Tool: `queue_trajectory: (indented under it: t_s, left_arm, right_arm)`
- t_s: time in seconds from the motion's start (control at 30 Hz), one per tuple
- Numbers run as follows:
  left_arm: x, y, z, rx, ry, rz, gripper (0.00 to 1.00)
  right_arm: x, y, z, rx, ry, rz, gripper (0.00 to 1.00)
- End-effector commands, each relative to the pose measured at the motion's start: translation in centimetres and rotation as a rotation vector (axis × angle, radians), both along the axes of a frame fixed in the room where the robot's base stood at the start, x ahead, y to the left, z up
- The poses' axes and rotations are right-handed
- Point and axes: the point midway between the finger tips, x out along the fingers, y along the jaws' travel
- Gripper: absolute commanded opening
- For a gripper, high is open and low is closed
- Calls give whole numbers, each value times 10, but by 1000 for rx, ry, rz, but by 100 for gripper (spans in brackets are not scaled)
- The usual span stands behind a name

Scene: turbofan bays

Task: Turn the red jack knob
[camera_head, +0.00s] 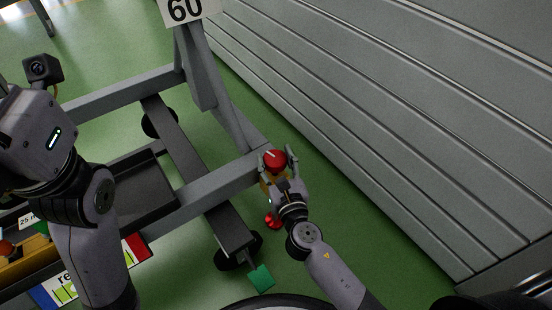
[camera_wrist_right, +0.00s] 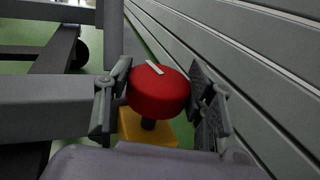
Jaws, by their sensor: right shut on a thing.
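The red jack knob (camera_head: 274,160) is a round red disc with a white mark on top, at the corner of a grey stand frame. It also shows large in the right wrist view (camera_wrist_right: 158,91), on a dark stem above a yellow block (camera_wrist_right: 146,127). My right gripper (camera_head: 276,163) has one finger on each side of the knob and is shut on it. In the wrist view a narrow gap seems to show beside the right finger. My left arm comes in at the left; its fingers are not visible.
The grey stand frame (camera_head: 188,207) with a "60" sign (camera_head: 184,10) fills the middle. A ribbed grey wall (camera_head: 400,110) runs close on the right. A second red part (camera_head: 273,221) sits low near my right wrist. A green tab (camera_head: 261,278) and dark tray (camera_head: 140,190) are nearby.

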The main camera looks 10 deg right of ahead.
Motion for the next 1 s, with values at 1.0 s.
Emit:
queue_trajectory:
  t_s: [1.0]
  left_arm:
    - [-7, 0, 4, -3, -27, -1, 40]
  right_arm:
    - [1, 1, 0, 0, 0, -405, 22]
